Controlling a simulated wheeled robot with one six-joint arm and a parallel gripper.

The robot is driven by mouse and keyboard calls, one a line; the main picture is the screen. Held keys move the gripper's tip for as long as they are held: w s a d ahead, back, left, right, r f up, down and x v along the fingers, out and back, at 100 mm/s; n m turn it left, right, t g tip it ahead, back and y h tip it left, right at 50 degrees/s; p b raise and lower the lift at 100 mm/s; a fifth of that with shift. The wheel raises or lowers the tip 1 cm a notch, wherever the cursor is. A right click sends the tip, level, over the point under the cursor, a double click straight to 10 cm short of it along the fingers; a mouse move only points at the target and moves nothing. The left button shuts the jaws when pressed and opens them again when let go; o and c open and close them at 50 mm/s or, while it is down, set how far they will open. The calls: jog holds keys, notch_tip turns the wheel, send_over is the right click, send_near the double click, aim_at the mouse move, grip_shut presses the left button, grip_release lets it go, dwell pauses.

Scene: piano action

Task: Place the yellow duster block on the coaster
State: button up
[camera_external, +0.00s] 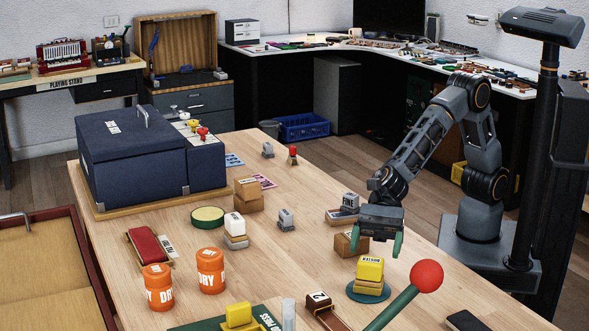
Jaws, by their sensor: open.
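A yellow block (370,268) with dark lettering on its upper front sits on a paler yellow base. It rests upright on a round dark teal coaster (354,295), whose rim shows around it. My gripper (377,242) is open and points down, just behind and above this block. Its two green fingertips are apart, and I see nothing held between them. The fingers look clear of the block, though the exact gap is hard to tell. Another yellow block (238,314) sits on a green mat (207,325) at the front edge.
A brown block (351,244) stands close behind my gripper. A red ball (426,276) on a green stick rises right of the coaster. Orange jars (211,271), a green-rimmed round pad (207,215) and a dark blue case (130,160) stand left.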

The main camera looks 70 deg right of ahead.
jog(key=v, duration=0.6)
jog(key=shift+d, duration=0.2)
jog(key=w+d+m+t, duration=0.1)
jog(key=w+m, duration=0.1)
jog(key=w+d+r+m+t, duration=0.1)
jog(key=w+d+m+t, duration=0.2)
jog(key=w+d+m, duration=0.1)
jog(key=m, duration=0.1)
jog(key=shift+w+r+t+h, duration=0.3)
jog(key=shift+w+r+h, duration=0.05)
jog(key=shift+w+h, duration=0.05)
jog(key=w+d+m+t+h, duration=0.35)
jog(key=d+m+h, duration=0.25)
jog(key=d+m, duration=0.75)
jog(key=w+d+m+t+h, duration=0.2)
jog(key=w+d+m+h, duration=0.25)
jog(key=d+m, duration=0.9)
jog(key=s+d+f+m+g+h, duration=0.1)
jog(key=s+d+f+m+g, duration=0.1)
jog(key=s+d+m, duration=0.4)
jog(key=s+d+f+m+g+h, duration=0.1)
jog(key=s+d+f+m+g, duration=0.2)
jog(key=s+m, duration=0.6)
jog(key=d+m+g, duration=0.2)
jog(key=d+m, duration=0.1)
jog(key=m, duration=0.2)
jog(key=shift+r, duration=0.1)
